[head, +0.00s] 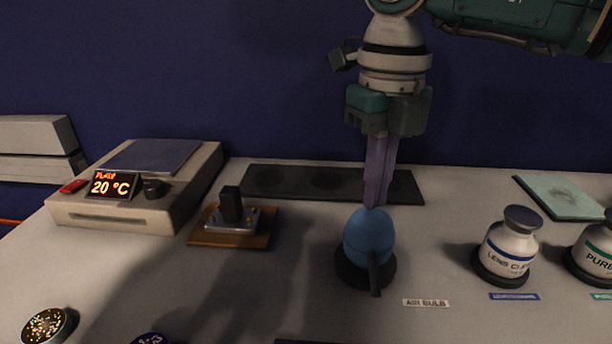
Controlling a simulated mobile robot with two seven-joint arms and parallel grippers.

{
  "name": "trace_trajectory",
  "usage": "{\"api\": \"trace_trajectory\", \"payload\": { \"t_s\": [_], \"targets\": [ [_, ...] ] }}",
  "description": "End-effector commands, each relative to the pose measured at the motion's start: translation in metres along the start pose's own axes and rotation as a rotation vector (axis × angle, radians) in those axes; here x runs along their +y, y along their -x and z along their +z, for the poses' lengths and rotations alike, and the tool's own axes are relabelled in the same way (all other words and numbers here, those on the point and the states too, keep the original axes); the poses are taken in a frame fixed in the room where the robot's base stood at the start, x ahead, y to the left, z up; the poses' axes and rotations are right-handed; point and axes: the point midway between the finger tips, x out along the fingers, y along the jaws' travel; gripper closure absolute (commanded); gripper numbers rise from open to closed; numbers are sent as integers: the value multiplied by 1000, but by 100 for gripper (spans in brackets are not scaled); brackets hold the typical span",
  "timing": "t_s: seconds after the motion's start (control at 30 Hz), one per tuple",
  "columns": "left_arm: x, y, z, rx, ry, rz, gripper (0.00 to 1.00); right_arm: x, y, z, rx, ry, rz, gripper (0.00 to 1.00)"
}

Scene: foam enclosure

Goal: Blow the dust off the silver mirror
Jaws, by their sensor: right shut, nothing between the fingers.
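A blue air bulb (369,238) with a dark nozzle pointing down toward the front stands on a round black base, behind the label "AIR BULB". My right gripper (374,204) points straight down over the bulb, its purple fingers shut with nothing between them. The fingertips are at the bulb's top; I cannot tell if they touch it. A round disc (47,326) with a speckled dark face lies at the lower left. A second speckled disc (151,339) is cut off by the bottom edge. I cannot tell whether either is the silver mirror. My left gripper is out of view.
A hot plate (137,213) reading 20 °C stands at the left, beside a small device on a wooden board (230,239). A black tray (270,182) lies behind the bulb. A lens-cleaner bottle (509,250), another bottle (592,258) and a greenish pad (562,196) are at the right.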

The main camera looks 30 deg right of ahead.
Motion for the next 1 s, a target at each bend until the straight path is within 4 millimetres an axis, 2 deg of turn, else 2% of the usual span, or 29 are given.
{"api": "trace_trajectory", "payload": {
  "t_s": [0.6,1.0],
  "targets": [
    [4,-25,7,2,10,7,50,0,-33,0,1,0,0,100],
    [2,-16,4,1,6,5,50,0,-23,0,0,0,-1,100]
  ]
}}
